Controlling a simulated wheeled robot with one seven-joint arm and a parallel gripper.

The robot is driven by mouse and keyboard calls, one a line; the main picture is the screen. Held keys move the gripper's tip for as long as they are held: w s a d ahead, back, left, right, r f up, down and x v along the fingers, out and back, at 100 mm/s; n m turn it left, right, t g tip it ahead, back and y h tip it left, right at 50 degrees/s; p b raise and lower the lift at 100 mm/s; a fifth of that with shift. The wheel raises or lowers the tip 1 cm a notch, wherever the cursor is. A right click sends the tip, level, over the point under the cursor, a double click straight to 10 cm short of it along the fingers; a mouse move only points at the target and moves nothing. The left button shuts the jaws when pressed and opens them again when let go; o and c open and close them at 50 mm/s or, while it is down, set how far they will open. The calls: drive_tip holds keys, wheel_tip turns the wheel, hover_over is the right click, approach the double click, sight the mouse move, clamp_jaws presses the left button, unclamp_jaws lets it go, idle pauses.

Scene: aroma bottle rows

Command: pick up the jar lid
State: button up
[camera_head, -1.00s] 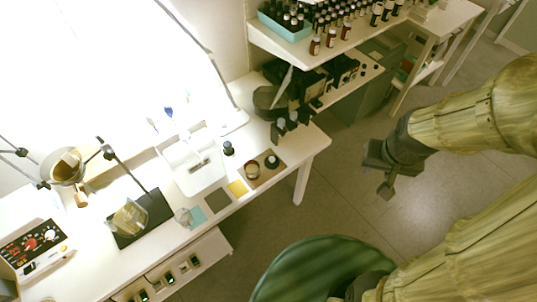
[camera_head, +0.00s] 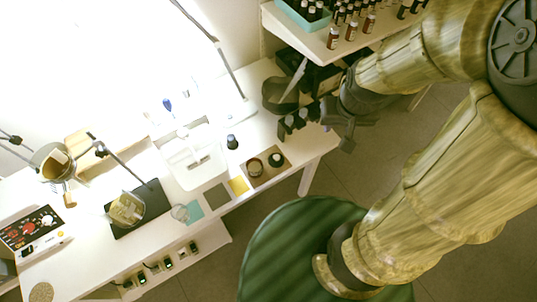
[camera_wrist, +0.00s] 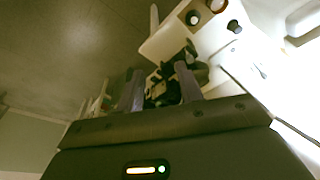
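A small dark round piece (camera_head: 276,160), which looks like the jar lid, lies on a brown mat (camera_head: 268,178) near the right end of the white table. A small jar (camera_head: 254,167) stands on the same mat, to its left. The dark round piece also shows near the top of the wrist view (camera_wrist: 192,18).
A shelf (camera_head: 345,45) with rows of small bottles is behind my arm. A black-capped bottle (camera_head: 232,142) and a white tray-like device (camera_head: 195,165) are left of the mat.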

drive_tip(key=shift+o, duration=1.1)
drive_tip(key=o, duration=0.3)
drive_tip(key=shift+a+f, duration=0.1)
drive_tip(key=shift+f, duration=0.1)
drive_tip(key=o, duration=0.5)
drive_tip(key=w+a+f+b, duration=0.2)
drive_tip(key=a+f+b, duration=0.1)
drive_tip(key=f, duration=0.2)
drive_tip(key=w+a+f+m+g+b, duration=0.1)
drive_tip(key=w+a+f+b, duration=0.2)
drive_tip(key=f, duration=0.3)
drive_tip(key=shift+f+y+b, duration=0.15)
drive_tip(key=shift+y+b, duration=0.15)
drive_tip(key=shift+y, duration=0.1)
drive_tip(key=w+a+f+b, duration=0.2)
drive_tip(key=a+f+b, duration=0.1)
drive_tip(key=f, duration=0.3)
drive_tip(key=w+a+f+m+h+b, duration=0.1)
drive_tip(key=w+a+f+b, duration=0.1)
drive_tip(key=a+f, duration=0.3)
drive_tip(key=shift+w+f+b, duration=0.4)
drive_tip(key=shift+w+f, duration=0.05)
drive_tip(key=shift+f, duration=0.2)
drive_tip(key=b, duration=0.4)
hover_over(276, 157)
drive_tip(key=f, duration=0.8)
drive_tip(key=s+f, duration=0.1)
drive_tip(key=f, duration=0.3)
